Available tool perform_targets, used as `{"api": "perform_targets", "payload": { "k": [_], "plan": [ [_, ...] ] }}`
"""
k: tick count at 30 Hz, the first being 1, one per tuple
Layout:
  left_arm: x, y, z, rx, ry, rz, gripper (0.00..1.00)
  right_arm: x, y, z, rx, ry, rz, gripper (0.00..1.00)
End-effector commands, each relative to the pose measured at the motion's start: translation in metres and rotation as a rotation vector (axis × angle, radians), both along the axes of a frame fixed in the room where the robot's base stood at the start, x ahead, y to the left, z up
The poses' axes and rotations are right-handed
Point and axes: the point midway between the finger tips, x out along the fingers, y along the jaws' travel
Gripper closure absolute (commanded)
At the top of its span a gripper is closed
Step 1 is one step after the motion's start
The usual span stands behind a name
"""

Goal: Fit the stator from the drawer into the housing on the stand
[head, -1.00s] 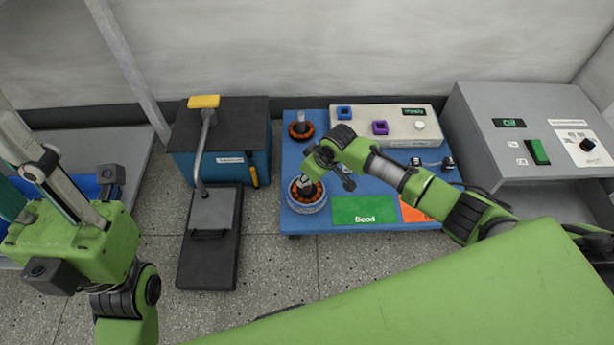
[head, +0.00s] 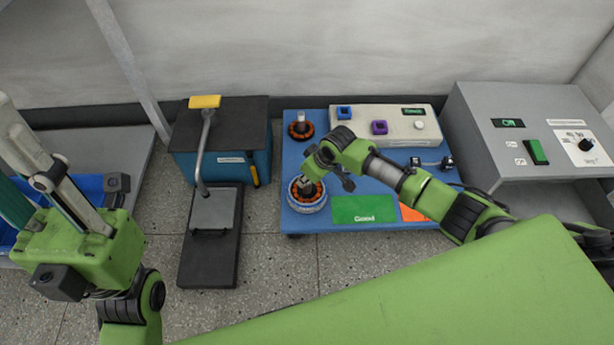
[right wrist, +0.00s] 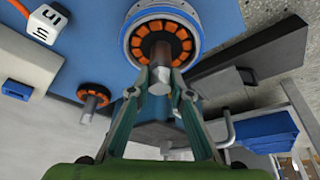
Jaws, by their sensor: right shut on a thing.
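The housing, a round pale ring with a blue edge (head: 308,207), stands at the front left of the blue work board; its rim (right wrist: 194,32) also shows in the right wrist view. The stator, a ring of orange coils (right wrist: 178,42) around a steel shaft, lies within the housing's rim; how deep it sits I cannot tell. My right gripper (right wrist: 160,88) is shut on the stator's shaft, above the housing; it also shows in the head view (head: 308,184). My left gripper (head: 45,178) hangs at the far left, away from both; its finger opening is unclear.
A second orange-coiled part (head: 301,131) stands behind the housing. A green "Good" pad (head: 364,209) and an orange pad (head: 411,213) lie to the right. A lever press (head: 214,207) stands left, a white control box (head: 400,122) behind, a grey machine (head: 480,130) at right.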

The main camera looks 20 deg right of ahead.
Motion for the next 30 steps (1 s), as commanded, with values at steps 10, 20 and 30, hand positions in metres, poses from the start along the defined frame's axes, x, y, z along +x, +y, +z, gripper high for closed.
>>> {"api": "perform_targets", "payload": {
  "k": [10, 20, 30],
  "plan": [
    [0.000, 0.000, -0.002, -0.002, 0.009, 0.000, 0.74, 0.001, 0.001, 0.002, 0.002, -0.004, 0.000, 0.76],
    [0.000, 0.001, -0.002, -0.002, 0.009, 0.001, 0.74, -0.001, 0.000, -0.001, -0.001, 0.002, 0.000, 0.61],
    [0.000, 0.001, -0.002, -0.003, 0.008, 0.001, 0.74, -0.009, -0.005, 0.024, 0.000, -0.001, 0.002, 0.61]
  ]
}}
